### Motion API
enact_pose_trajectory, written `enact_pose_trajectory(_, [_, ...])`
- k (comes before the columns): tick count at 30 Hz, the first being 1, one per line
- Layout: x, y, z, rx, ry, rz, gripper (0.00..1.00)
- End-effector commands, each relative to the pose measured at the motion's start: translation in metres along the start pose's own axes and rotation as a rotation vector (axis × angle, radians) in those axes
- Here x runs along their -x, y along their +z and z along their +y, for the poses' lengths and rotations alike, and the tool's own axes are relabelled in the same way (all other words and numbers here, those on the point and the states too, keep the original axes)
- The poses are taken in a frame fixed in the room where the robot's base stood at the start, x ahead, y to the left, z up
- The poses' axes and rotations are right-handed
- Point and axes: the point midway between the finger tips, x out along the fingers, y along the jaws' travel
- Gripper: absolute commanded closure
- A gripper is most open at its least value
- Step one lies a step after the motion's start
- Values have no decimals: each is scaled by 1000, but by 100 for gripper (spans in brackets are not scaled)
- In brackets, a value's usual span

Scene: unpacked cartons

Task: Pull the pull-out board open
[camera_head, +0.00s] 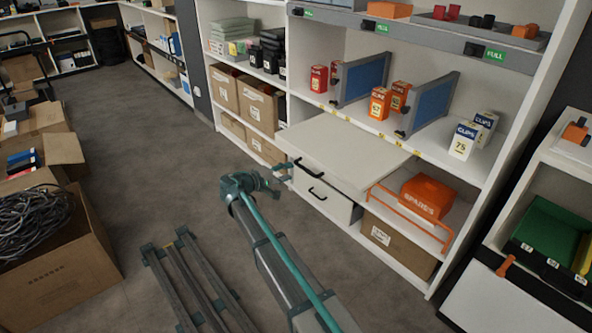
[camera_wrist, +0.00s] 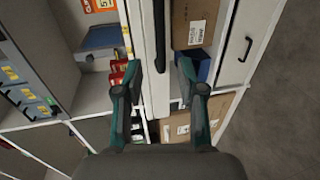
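The pull-out board (camera_head: 350,148) is a flat pale panel that stands out from the shelf unit, above a white drawer (camera_head: 335,207). In the wrist view, the board's white front edge (camera_wrist: 139,28) runs vertically, with a long dark handle (camera_wrist: 160,50) on it. My gripper (camera_head: 284,172) is at the board's front left corner. In the wrist view my gripper (camera_wrist: 160,68) is open, with one teal finger on each side of the handle's line. A gap shows between each finger and the handle. I cannot tell how deep the fingertips reach.
The drawer's black handle (camera_head: 317,193) also shows in the wrist view (camera_wrist: 247,48). An orange spares box (camera_head: 427,196) and a carton (camera_head: 397,240) are to the right. Cartons (camera_head: 258,104) fill the shelf on the left. The grey floor (camera_head: 150,170) in front is mostly clear.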

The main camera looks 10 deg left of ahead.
Motion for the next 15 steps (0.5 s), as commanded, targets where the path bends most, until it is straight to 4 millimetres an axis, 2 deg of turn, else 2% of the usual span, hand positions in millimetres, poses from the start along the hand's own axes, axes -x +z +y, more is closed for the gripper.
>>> enact_pose_trajectory(3, [20, 0, 0, 0, 0, 2, 61])
enact_pose_trajectory(6, [31, 0, 0, 0, 0, 1, 61])
enact_pose_trajectory(15, [41, 0, 0, 0, 0, -1, 61])
